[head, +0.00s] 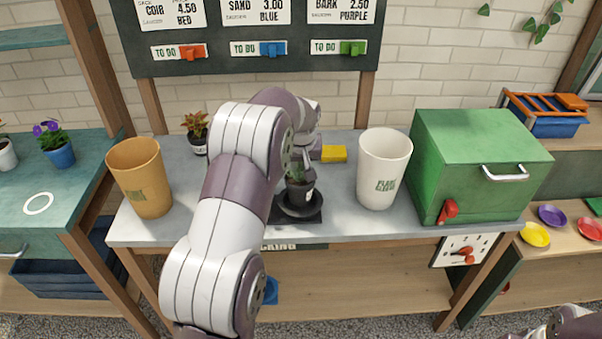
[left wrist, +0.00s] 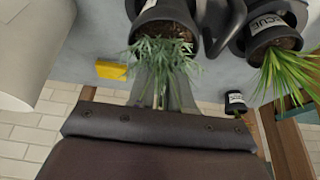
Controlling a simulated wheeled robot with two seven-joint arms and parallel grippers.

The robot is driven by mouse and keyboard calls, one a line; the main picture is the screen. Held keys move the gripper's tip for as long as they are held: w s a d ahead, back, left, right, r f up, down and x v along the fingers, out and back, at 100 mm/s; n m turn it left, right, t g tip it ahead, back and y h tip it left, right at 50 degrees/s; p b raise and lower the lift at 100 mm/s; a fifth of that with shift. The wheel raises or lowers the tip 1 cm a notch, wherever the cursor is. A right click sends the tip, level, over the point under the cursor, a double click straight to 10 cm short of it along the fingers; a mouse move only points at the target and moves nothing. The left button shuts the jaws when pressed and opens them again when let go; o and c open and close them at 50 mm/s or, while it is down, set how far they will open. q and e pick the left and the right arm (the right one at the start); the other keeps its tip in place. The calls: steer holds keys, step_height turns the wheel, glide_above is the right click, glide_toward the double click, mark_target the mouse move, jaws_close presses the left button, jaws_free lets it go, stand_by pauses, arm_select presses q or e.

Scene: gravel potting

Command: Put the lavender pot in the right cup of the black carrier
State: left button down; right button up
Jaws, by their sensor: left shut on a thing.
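The lavender pot (head: 300,190) is a small dark pot with thin grey-green leaves. In the left wrist view the lavender pot (left wrist: 165,12) is at the top centre, its leaves hanging over my fingers. My left gripper (head: 304,165) is shut on the lavender pot; its fingers (left wrist: 170,90) are partly hidden by leaves. In the head view the black carrier (head: 312,217) is directly under the pot on the grey bench. I cannot tell whether the pot's base touches it. My arm hides the carrier's left part. My right gripper is out of view.
A tan cup (head: 140,178) stands left, a white cup (head: 384,168) and green box (head: 475,165) right. A yellow block (head: 333,154) lies behind. A labelled pot with spiky leaves (left wrist: 270,35) is beside the lavender in the wrist view. A small potted succulent (head: 197,138) stands behind.

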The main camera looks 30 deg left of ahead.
mark_target(300, 173)
arm_select(q)
steer(key=shift+s+x, duration=0.2)
steer(key=shift+x, duration=2.15)
steer(key=shift+d+f, duration=0.2)
steer(key=c, duration=1)
jaws_free()
steer(key=shift+s, duration=0.1)
steer(key=shift+r, duration=0.1)
steer(key=v, duration=1.2)
steer(key=s+d+f+m, duration=0.2)
steer(key=s+d, duration=0.3)
steer(key=s, duration=0.3)
steer(key=s+d+f+m+g+h, duration=0.1)
steer(key=s+d+f, duration=0.3)
steer(key=s, duration=0.4)
steer(key=s+d+f+m+g+h, duration=0.1)
steer(key=s+d+f+m, duration=0.2)
steer(key=s+d, duration=0.3)
steer(key=shift+s, duration=1.2)
